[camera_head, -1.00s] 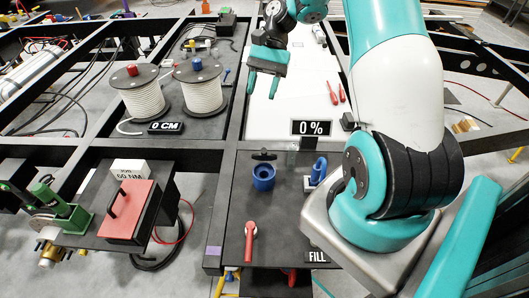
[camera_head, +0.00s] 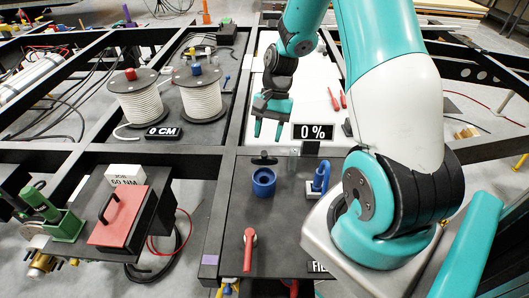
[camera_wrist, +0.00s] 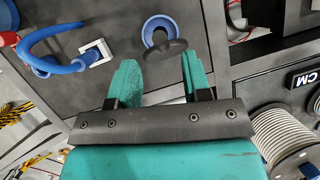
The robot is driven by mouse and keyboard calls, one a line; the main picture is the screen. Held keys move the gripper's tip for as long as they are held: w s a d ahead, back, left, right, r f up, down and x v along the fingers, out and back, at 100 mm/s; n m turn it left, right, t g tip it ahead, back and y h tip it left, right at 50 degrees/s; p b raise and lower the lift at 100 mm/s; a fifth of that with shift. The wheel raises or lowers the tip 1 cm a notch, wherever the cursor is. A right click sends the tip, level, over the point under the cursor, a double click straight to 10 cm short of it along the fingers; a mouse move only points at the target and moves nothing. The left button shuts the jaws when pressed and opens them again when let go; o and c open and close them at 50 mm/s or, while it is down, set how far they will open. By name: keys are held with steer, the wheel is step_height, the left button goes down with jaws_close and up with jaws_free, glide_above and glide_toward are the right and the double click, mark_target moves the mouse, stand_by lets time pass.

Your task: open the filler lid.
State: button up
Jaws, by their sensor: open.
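The blue filler neck (camera_head: 263,182) stands on the dark panel, and its round opening shows. The black filler lid (camera_head: 264,157) sits at the neck's far edge, apparently tilted up from the opening. In the wrist view the lid (camera_wrist: 167,51) is a dark disc overlapping the blue neck (camera_wrist: 152,27). My gripper (camera_head: 268,129) is open and empty, fingers pointing down, beyond the lid in the head view. In the wrist view my gripper's (camera_wrist: 158,65) fingertips are on either side of the lid in the picture. I cannot tell whether they touch it.
A blue hooked nozzle (camera_head: 320,176) stands right of the neck. A red-handled lever (camera_head: 250,245) is nearer on the panel. The "0 %" display (camera_head: 313,131) is close right of my gripper. Rope spools (camera_head: 198,92) stand at left. A white surface (camera_head: 310,85) lies behind.

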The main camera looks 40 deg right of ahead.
mark_target(264, 158)
steer(key=x, duration=0.6)
steer(key=shift+a+f+p, duration=0.15)
steer(key=shift+f+p, duration=0.1)
steer(key=shift+p, duration=0.05)
steer(key=shift+c, duration=0.2)
jaws_close()
